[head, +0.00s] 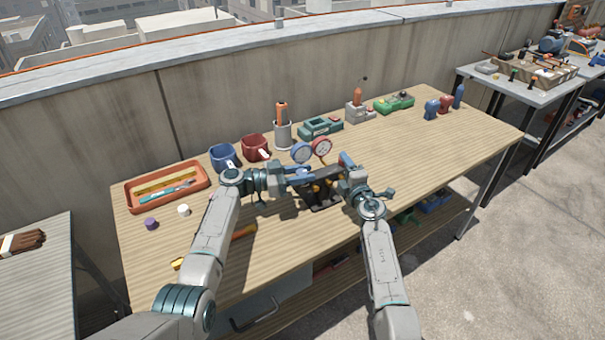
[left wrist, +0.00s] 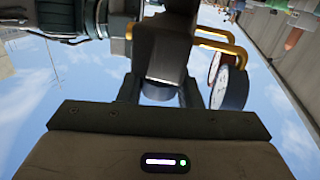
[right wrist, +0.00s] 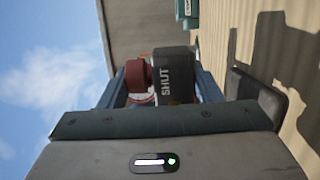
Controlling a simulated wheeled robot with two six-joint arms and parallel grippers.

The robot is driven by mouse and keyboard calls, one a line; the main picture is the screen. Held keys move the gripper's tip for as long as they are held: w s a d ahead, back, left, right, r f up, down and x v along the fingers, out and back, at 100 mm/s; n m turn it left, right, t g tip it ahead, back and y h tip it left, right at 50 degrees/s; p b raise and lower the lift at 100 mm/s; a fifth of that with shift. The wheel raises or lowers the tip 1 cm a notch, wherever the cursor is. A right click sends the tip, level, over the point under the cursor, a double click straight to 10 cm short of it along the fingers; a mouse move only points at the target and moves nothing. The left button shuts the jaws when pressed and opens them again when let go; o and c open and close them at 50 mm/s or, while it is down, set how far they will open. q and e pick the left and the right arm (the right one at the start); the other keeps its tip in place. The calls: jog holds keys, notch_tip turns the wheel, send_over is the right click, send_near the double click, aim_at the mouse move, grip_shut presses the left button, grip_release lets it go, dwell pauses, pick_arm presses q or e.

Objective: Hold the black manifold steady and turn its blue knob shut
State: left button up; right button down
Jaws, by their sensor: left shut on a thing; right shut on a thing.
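The black manifold (head: 322,193) stands near the front edge of the wooden workbench, between my two grippers. A blue-rimmed gauge (head: 301,152) and a red-rimmed gauge (head: 321,148) rise behind it. My left gripper (head: 300,173) is at its left end; in the left wrist view a dark block (left wrist: 165,45) sits between the fingers, with yellow pipes beside it. My right gripper (head: 347,167) is at its right end; the right wrist view shows a dark part marked SHUT (right wrist: 175,77) and a red knob (right wrist: 137,75) between the fingers. I cannot make out the blue knob clearly.
On the workbench (head: 430,150), an orange tray (head: 128,196), blue and red mugs and a canister stand at the back left. Green tools stand at the back. Small loose items lie at the left. The right part of the bench is mostly clear.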

pick_arm(q)
jog(key=shift+f+m+g+h, duration=0.1)
jog(key=shift+m+g+h, duration=0.3)
jog(key=shift+m+g, duration=0.95)
jog(key=shift+w+m+g, duration=0.1)
jog(key=shift+m+g, duration=0.15)
jog(key=shift+g, duration=1)
jog(key=shift+s+d+m+g, duration=0.1)
jog(key=shift+s+m+g, duration=0.25)
jog(key=shift+g, duration=0.25)
jog(key=o, duration=1)
jog(key=shift+c, duration=0.2)
jog(key=shift+w, duration=0.1)
jog(key=shift+r, duration=0.2)
